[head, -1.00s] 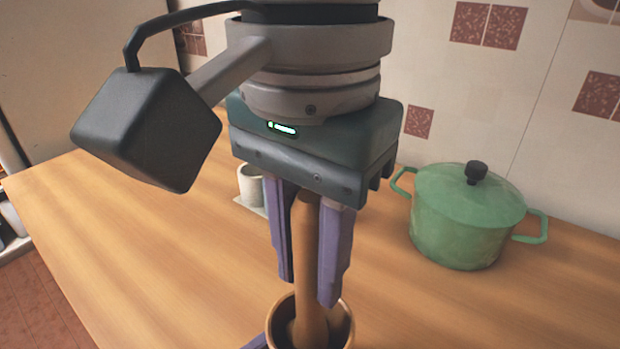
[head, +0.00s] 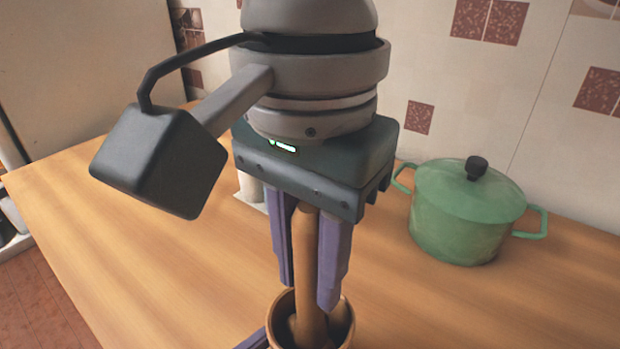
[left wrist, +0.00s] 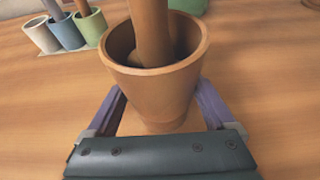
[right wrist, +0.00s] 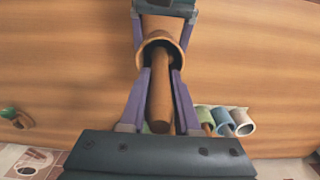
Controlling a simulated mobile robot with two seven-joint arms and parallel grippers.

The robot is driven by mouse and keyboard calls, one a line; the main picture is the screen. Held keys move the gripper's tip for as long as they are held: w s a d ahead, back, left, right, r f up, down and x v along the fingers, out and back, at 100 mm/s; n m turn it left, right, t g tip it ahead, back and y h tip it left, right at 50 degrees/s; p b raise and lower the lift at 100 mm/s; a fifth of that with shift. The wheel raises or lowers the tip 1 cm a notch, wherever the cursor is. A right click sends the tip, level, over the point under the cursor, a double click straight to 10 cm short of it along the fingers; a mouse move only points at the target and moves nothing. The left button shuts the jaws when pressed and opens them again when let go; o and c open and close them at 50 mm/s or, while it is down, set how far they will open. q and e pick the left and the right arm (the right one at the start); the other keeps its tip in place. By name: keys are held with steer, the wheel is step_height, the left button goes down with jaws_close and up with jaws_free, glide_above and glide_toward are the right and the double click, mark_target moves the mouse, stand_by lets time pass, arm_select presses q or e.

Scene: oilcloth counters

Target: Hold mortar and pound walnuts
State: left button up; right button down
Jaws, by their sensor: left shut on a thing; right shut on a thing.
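The brown mortar (head: 273,318) stands at the bottom edge of the head view, partly cut off. In the left wrist view, my left gripper (left wrist: 161,100) is shut around the mortar (left wrist: 150,92) from both sides. My right gripper (head: 307,292) is shut on the wooden pestle (head: 305,250), which is roughly upright with its lower end inside the mortar. The pestle (right wrist: 160,100) also shows between the fingers in the right wrist view. The mortar's inside is dark and the walnuts cannot be made out.
A green lidded pot (head: 455,220) stands to the right on the wooden counter (head: 130,240), near the tiled wall. White, blue and green cups (left wrist: 68,33) stand in a row in the left wrist view. The counter's left part is clear.

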steer(key=shift+f, duration=1.1)
steer(key=shift+r, duration=0.1)
steer(key=shift+r, duration=0.95)
steer(key=shift+d+r, duration=0.25)
steer(key=shift+d, duration=0.15)
steer(key=shift+f, duration=0.25)
